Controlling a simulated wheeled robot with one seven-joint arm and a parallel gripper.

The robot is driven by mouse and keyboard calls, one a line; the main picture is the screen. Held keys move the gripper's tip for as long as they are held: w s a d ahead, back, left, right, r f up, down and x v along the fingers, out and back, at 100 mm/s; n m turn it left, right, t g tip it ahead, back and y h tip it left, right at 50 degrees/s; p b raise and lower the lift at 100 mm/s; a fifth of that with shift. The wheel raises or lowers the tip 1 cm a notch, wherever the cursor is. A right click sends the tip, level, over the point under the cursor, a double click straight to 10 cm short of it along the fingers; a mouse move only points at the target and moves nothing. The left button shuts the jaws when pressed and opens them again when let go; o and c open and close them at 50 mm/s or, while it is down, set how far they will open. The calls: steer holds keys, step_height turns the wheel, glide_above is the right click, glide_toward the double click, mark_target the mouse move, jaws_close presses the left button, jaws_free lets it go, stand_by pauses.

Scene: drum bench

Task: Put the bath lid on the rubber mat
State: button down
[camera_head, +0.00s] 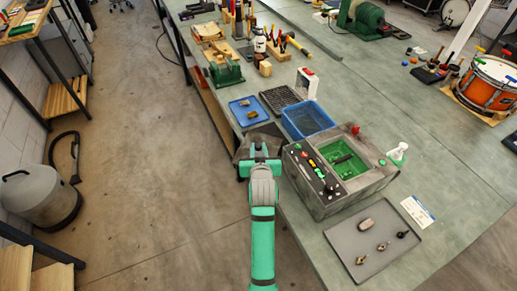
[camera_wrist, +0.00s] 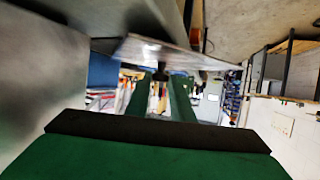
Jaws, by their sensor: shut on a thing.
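The bath lid (camera_head: 244,148) is a dark grey plate at the end of my arm, left of the bench edge. My gripper (camera_head: 260,153) is shut on it, and my green fingers partly cover it. In the wrist view the lid (camera_wrist: 175,55) is a flat grey sheet beyond my fingers (camera_wrist: 162,88), with a small dark knob between their tips. The rubber mat appears to be the black ribbed rectangle (camera_head: 281,99) on the bench, bare, beyond the lid. The grey bath (camera_head: 330,200) stands open to the right, its green inside showing.
A blue tray (camera_head: 240,115) lies left of the mat and a blue basket (camera_head: 307,120) right of it. A white upright box (camera_head: 307,83) stands behind. A grey tray (camera_head: 345,240) with several small metal parts lies at the bench front.

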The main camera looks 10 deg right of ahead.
steer(key=shift+f, duration=0.15)
steer(key=c, duration=1.5)
jaws_free()
steer(key=shift+c, duration=0.2)
